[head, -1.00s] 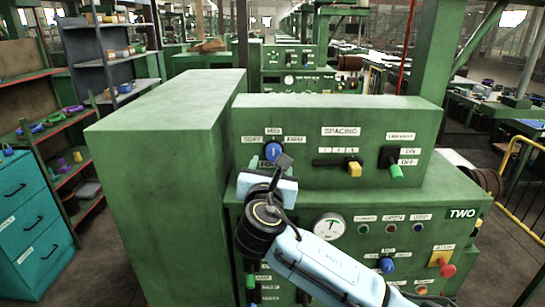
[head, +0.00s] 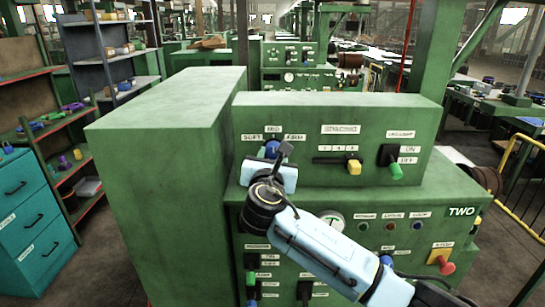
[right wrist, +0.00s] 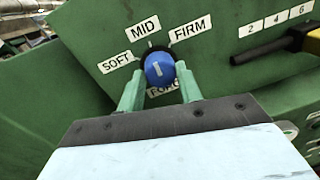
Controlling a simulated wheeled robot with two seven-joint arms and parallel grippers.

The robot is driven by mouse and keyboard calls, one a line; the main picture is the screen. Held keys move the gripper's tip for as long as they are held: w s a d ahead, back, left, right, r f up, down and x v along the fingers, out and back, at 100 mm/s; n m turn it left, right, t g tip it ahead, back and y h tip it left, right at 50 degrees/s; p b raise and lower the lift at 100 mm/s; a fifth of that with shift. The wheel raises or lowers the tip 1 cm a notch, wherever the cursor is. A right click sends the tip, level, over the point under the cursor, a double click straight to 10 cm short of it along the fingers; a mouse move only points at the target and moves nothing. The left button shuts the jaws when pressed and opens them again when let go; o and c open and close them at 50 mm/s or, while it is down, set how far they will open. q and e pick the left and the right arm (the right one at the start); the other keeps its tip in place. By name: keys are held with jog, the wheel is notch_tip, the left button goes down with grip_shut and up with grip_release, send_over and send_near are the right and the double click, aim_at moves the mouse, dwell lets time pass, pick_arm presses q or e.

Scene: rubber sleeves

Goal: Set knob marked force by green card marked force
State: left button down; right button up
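A blue knob (head: 270,149) sits on the upper green panel, under the labels SOFT, MID and FIRM. In the right wrist view the knob (right wrist: 160,69) has a white line pointing about towards MID. A label below it, partly hidden, reads like FORCE. My right gripper (head: 278,156) is at the knob and covers part of it in the head view. In the right wrist view its two green fingers (right wrist: 160,80) stand apart, one on each side of the knob; I cannot tell whether they touch it. No green card can be made out. My left gripper is out of view.
Right of the knob are a yellow slider (head: 353,167) marked SPACING and a green-tipped lever (head: 396,171) at OFF. Below are a gauge (head: 332,221), another blue knob (head: 386,261) and a red button (head: 446,267). A tall green cabinet block (head: 165,140) stands left.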

jog(key=shift+c, duration=0.8)
jog(key=shift+m, duration=0.3)
jog(key=m, duration=0.3)
jog(key=shift+m+p, duration=0.3)
jog(key=m, duration=0.5)
jog(key=shift+d+g+y, duration=0.1)
jog(key=shift+g+y, duration=0.2)
jog(key=shift+g, duration=0.1)
jog(key=shift+m, duration=0.3)
jog(key=o, duration=1)
jog(key=shift+s, duration=0.15)
